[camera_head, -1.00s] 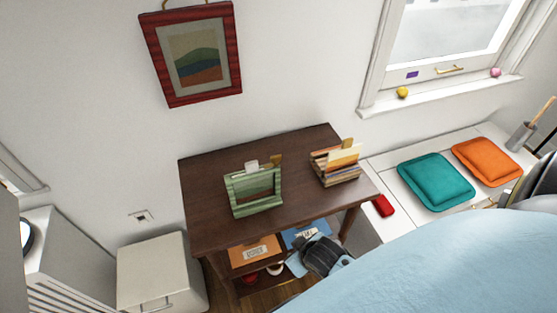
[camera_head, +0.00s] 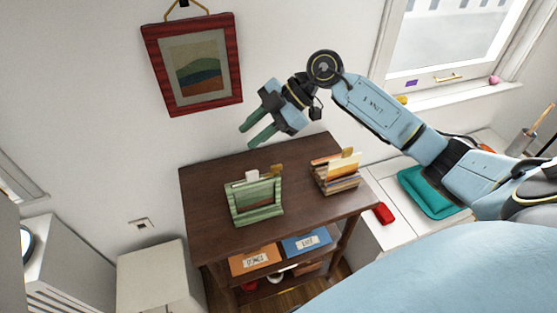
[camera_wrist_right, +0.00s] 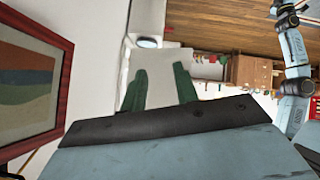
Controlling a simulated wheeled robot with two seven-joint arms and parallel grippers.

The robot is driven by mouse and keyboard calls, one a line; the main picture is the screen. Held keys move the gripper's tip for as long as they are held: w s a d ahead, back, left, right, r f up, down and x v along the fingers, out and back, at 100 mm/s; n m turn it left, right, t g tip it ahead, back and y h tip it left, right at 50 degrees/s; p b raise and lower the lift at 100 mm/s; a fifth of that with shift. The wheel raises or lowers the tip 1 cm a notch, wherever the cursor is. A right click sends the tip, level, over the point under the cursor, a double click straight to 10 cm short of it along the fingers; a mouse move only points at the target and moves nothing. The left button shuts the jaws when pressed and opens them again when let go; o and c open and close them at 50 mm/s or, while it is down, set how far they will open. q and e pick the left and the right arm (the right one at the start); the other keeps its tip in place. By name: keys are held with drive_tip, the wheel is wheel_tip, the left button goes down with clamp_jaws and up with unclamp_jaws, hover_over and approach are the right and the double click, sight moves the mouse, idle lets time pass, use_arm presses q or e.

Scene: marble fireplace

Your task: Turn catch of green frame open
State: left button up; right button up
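The green frame (camera_head: 256,216) stands on top of the dark wooden table, its picture side facing me. A small white piece (camera_head: 251,176) and a tan piece (camera_head: 277,170) show at its top edge; I cannot tell which is the catch. My right gripper (camera_head: 250,137) is open and empty, its two green fingers apart, above the table's back edge and in front of the wall. It is above the green frame, not touching it. In the right wrist view the open fingers (camera_wrist_right: 160,92) have nothing between them. My left gripper is outside the head view.
A red frame (camera_head: 152,70) hangs on the wall left of my right gripper. Orange (camera_head: 252,259) and blue (camera_head: 306,243) boxes sit below. Another blue arm (camera_wrist_right: 293,55) shows in the wrist view.

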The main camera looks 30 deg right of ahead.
sight(278, 165)
drive_tip(key=s+d+f+m+g+h, duration=0.1)
drive_tip(key=d+m+g+h, duration=0.15)
drive_tip(key=d+h, duration=0.6)
drive_tip(key=f+y, duration=0.1)
drive_tip(key=f, duration=0.3)
drive_tip(key=a+f+y, duration=0.1)
drive_tip(key=f, duration=0.3)
drive_tip(key=w+a+f+y, duration=0.1)
drive_tip(key=f, duration=0.3)
drive_tip(key=shift+a+m, duration=0.2)
drive_tip(key=shift+m, duration=0.15)
clamp_jaws()
